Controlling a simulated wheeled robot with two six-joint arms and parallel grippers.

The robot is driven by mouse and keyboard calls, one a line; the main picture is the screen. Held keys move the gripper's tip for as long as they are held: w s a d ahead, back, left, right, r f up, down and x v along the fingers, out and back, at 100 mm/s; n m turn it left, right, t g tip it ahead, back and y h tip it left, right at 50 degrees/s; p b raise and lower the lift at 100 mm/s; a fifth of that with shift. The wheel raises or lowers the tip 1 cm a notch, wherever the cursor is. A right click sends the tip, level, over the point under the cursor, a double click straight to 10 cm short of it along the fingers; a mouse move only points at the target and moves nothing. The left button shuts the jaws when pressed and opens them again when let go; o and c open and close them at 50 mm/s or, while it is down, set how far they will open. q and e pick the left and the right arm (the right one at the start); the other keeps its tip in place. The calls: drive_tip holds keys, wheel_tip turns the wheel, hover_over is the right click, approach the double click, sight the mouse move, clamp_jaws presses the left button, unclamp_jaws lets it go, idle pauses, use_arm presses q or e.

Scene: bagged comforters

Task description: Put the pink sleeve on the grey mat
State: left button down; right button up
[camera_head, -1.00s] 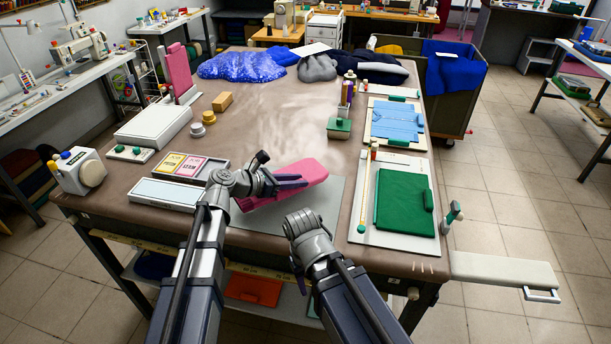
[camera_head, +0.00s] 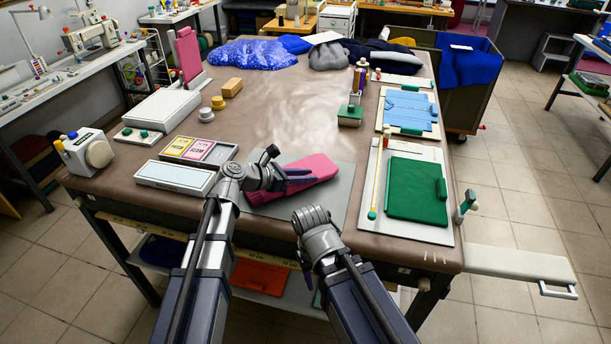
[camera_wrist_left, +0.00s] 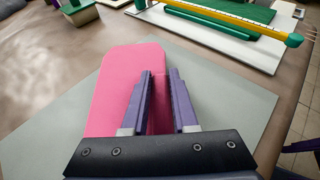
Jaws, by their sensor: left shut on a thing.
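The pink sleeve (camera_head: 312,170) is a flat, rounded pad lying over the grey mat (camera_head: 333,202) at the table's front edge. My left gripper (camera_head: 300,177) is shut on it from the near left. In the left wrist view the purple fingers (camera_wrist_left: 160,105) reach over the pink sleeve (camera_wrist_left: 112,90), with the grey mat (camera_wrist_left: 225,100) around it. The sleeve is at or very close to the mat; I cannot tell whether it touches. My right gripper (camera_head: 303,258) hangs at the front edge, its fingers mostly hidden by its wrist.
A white board with a green folded piece (camera_head: 417,188) lies right of the mat. A tray with yellow and pink cards (camera_head: 198,150) and a white box (camera_head: 175,177) lie to the left. The brown tabletop's middle is clear.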

use_arm(q)
drive_tip(key=shift+f+b, duration=0.55)
drive_tip(key=shift+b, duration=0.05)
idle(0.4)
unclamp_jaws()
idle(0.6)
drive_tip(key=shift+r, duration=0.1)
idle(0.3)
drive_tip(key=shift+s+a+r+p, duration=0.35)
drive_tip(key=shift+a+r+p, duration=0.25)
drive_tip(key=shift+a+p, duration=0.05)
drive_tip(key=shift+s+a+r+p, duration=0.3)
drive_tip(key=shift+a+r+p, duration=0.35)
drive_tip(key=shift+p, duration=0.05)
drive_tip(key=shift+s+a+r+p, duration=0.35)
drive_tip(key=shift+a+r+p, duration=0.25)
drive_tip(key=shift+a+p, duration=0.05)
drive_tip(key=shift+a, duration=0.1)
drive_tip(key=shift+r, duration=0.1)
